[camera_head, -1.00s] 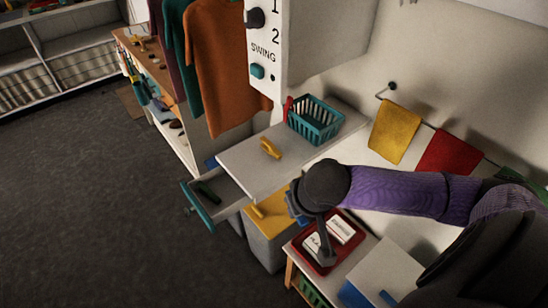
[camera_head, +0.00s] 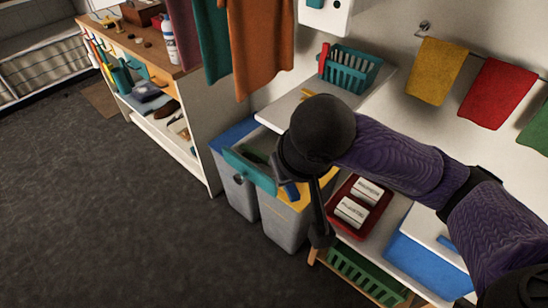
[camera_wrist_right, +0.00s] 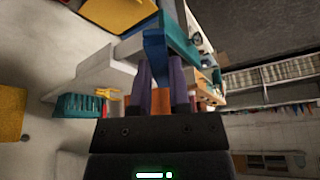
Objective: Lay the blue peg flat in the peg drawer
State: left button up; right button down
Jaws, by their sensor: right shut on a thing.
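The blue peg (camera_head: 291,190) shows under my right wrist in the head view, and in the right wrist view the blue peg (camera_wrist_right: 155,48) sticks out between the fingers. My right gripper (camera_wrist_right: 159,75) is shut on it. The open peg drawer has a teal front (camera_head: 248,170), with a dark green shape (camera_head: 255,155) inside that looks like a peg. The blue peg is beside the drawer at its right in the head view; its height above it is unclear. My wrist hides part of the drawer. My left gripper is not in view.
A counter (camera_head: 280,112) above the drawer holds a teal basket (camera_head: 350,70) and a yellow peg (camera_head: 308,93). Below are grey bins with a blue lid (camera_head: 233,133) and a yellow lid (camera_head: 300,200). A red tray (camera_head: 343,226) with white packs stands to the right.

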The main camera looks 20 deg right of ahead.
aim_at(269, 152)
jog(key=i+j+z, duration=0.4)
jog(key=j+z, duration=0.2)
jog(key=i+j+z, duration=0.3)
jog(key=j+z, duration=0.65)
jog(key=j, duration=0.2)
jog(key=j+z, duration=0.3)
jog(key=j, duration=0.15)
jog(key=i+j+z, duration=0.25)
jog(key=j+z, duration=0.15)
jog(key=i+j+z, duration=0.15)
jog(key=j+z, duration=0.25)
jog(key=j, duration=0.15)
jog(key=i+j+z, duration=0.1)
jog(key=j+z, duration=0.25)
jog(key=j, duration=0.2)
jog(key=j+z, duration=0.4)
jog(key=j, duration=0.15)
